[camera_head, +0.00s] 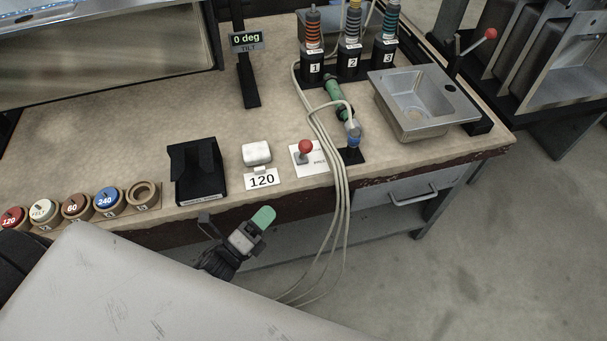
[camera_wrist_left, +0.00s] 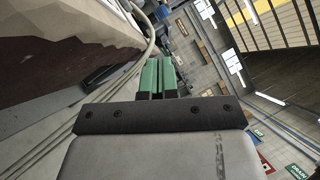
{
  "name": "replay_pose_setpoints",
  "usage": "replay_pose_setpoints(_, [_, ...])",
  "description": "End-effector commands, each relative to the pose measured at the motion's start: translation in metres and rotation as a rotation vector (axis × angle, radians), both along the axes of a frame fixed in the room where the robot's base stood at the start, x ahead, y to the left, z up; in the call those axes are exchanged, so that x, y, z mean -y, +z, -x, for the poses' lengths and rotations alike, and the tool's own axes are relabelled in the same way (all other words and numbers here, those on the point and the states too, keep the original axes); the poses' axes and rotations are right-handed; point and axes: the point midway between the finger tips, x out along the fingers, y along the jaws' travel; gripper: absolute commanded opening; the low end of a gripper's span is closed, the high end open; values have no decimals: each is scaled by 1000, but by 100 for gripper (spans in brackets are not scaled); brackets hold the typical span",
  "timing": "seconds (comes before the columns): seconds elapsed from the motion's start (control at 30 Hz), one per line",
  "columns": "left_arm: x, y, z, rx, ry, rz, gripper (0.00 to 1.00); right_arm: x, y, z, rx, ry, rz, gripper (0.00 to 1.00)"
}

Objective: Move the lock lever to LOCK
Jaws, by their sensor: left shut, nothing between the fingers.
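A short lever with a red ball knob (camera_head: 306,147) stands on a white card (camera_head: 316,164) near the table's front edge. The card carries lettering too small to read, so I cannot tell its setting. A second, longer lever with a red knob (camera_head: 490,34) rises beside the metal basin at the right; I cannot tell which one is the lock lever. My left gripper (camera_head: 264,217), with green fingertips, is shut and empty, in front of the table edge, below and left of the short lever and apart from it. Its fingers (camera_wrist_left: 157,76) lie together in the wrist view. My right gripper is not seen.
Pale cables (camera_head: 340,190) hang over the front edge just right of the short lever. A white block (camera_head: 256,153), a "120" label (camera_head: 262,178) and a black holder (camera_head: 197,172) stand to its left. The metal basin (camera_head: 418,101) is farther right.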

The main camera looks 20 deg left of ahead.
Motion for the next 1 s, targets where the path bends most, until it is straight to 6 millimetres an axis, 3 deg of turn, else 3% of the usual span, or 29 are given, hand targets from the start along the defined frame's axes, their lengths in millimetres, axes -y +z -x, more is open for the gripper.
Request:
replay_pose_setpoints(0.1, [3, 14, 1, 105, -13, -76, 0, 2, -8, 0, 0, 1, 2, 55])
replay_pose_setpoints(0.27, [9, 25, -9, 129, -16, -93, 0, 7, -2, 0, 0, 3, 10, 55])
replay_pose_setpoints(0.7, [48, 55, -84, 124, -15, -89, 0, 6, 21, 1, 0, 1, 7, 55])
replay_pose_setpoints(1.0, [36, 73, -110, 121, -16, -90, 0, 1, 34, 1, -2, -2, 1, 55])
